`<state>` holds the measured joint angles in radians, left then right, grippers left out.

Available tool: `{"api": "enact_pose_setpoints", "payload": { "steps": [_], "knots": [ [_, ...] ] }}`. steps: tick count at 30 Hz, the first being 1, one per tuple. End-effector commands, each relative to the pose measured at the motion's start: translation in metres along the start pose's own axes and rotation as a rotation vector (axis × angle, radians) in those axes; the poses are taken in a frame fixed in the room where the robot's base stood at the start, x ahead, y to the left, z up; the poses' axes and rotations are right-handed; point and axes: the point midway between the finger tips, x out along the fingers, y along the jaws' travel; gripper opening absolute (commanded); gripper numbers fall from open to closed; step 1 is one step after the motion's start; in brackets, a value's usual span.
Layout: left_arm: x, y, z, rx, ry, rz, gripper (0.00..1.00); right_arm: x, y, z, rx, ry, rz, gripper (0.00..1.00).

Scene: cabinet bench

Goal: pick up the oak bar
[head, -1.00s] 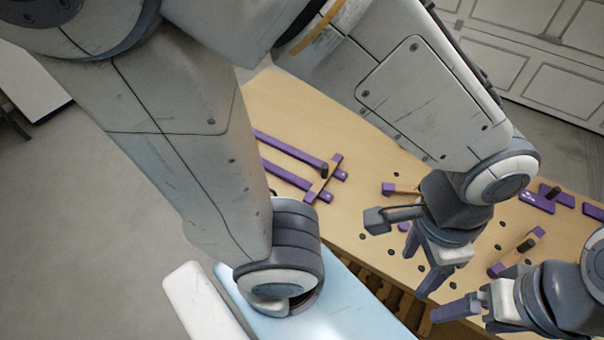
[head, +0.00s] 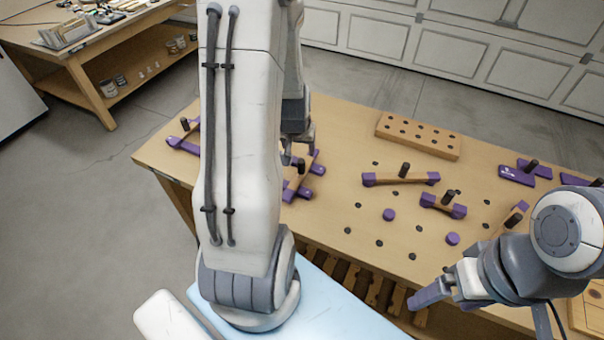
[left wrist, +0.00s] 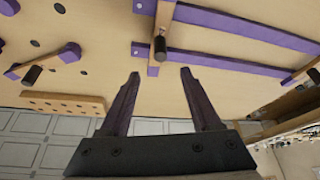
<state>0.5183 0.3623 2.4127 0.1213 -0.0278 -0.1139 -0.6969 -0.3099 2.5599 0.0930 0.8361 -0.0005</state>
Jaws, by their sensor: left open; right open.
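Several light wooden bars with purple ends and dark pegs lie on the bench; I cannot tell which is the oak bar. One wooden bar (head: 298,182) lies across purple rails at the bench's left part, partly hidden by my left arm. It also shows in the left wrist view (left wrist: 165,17), with its dark peg just ahead of the fingers. My left gripper (left wrist: 160,73) is open and empty, apart from that bar; in the head view it (head: 298,142) is mostly hidden behind its arm. My right gripper (head: 436,298) is open and empty at the bench's front edge.
Another purple-ended bar (head: 385,180) and a shorter one (head: 443,205) lie mid-bench. A wooden block with holes (head: 418,136) lies at the back. Purple discs (head: 389,214) and purple plates (head: 516,176) are on the bench (head: 345,130). The back left of the bench is fairly clear.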

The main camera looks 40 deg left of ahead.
Motion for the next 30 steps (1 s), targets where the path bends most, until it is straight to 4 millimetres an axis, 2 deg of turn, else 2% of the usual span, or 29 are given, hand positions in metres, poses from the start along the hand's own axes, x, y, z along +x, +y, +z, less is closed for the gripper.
{"api": "enact_pose_setpoints", "payload": {
  "steps": [1,3,7,11,19,24,30],
  "knots": [
    [0.012,0.0,0.002,0.001,-0.001,0.0,0.64,0.01,0.001,0.001,0.0,0.0,0.0,0.88],
    [0.024,0.0,0.003,0.002,-0.001,0.001,0.64,0.019,0.001,0.001,0.0,0.0,0.0,0.88],
    [0.042,0.001,0.002,0.002,-0.002,0.001,0.64,0.028,0.002,0.002,0.0,0.0,0.0,0.88],
    [0.051,0.0,0.002,0.002,-0.004,0.001,0.64,0.029,0.002,0.002,0.0,0.0,0.0,0.88],
    [0.085,-0.001,0.004,0.002,-0.005,0.001,0.64,0.024,0.002,0.001,0.0,0.0,0.0,0.88],
    [0.095,-0.001,0.003,0.002,-0.002,0.001,0.64,0.024,0.002,0.001,0.0,0.0,0.0,0.88],
    [0.095,-0.001,0.003,0.002,-0.001,0.001,0.64,0.024,0.002,0.001,0.0,0.0,0.0,0.88]
  ]
}}
